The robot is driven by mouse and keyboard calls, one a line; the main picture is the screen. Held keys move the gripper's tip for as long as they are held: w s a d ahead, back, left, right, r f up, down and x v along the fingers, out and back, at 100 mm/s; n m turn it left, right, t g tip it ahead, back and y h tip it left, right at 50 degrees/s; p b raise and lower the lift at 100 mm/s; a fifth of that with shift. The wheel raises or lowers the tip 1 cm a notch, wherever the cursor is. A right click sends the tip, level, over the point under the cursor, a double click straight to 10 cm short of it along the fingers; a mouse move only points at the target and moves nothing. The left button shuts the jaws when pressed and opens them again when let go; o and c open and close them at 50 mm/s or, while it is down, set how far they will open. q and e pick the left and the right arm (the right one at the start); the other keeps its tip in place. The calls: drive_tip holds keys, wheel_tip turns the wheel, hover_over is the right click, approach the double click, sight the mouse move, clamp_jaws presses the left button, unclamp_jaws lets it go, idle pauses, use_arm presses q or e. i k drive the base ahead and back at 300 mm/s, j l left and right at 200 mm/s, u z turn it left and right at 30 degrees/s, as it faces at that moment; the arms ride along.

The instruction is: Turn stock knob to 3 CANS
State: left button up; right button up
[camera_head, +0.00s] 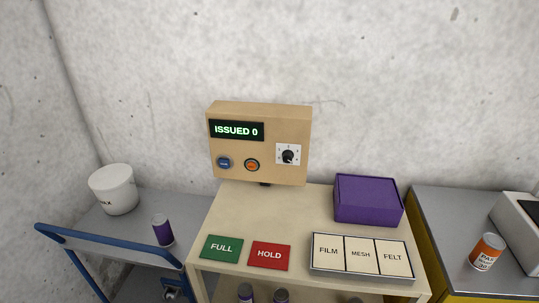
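The stock knob (288,156) is a small black dial on a white plate on the front of a tan control box (260,118). Its marks are too small to read, so I cannot tell which setting it points to. The box also has a dark display (236,130) reading "ISSUED 0" in green, a blue button (224,162) and an orange button (252,165). Neither of my grippers shows in the head view.
The tan table holds a green FULL card (221,249), a red HOLD card (269,255), a tray (361,273) marked FILM, MESH, FELT, and a purple box (368,200). A white tub (114,189) and purple can (162,230) stand left. An orange can (487,251) stands right.

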sight(288, 156)
drive_tip(key=i+j, duration=0.15)
drive_tip(key=j, duration=0.2)
drive_tip(key=i+j, duration=0.1)
drive_tip(key=j, duration=0.2)
drive_tip(key=i+j, duration=0.15)
drive_tip(key=j, duration=0.2)
drive_tip(key=i+j, duration=0.15)
drive_tip(key=j, duration=0.15)
drive_tip(key=i+j, duration=0.15)
drive_tip(key=j, duration=0.2)
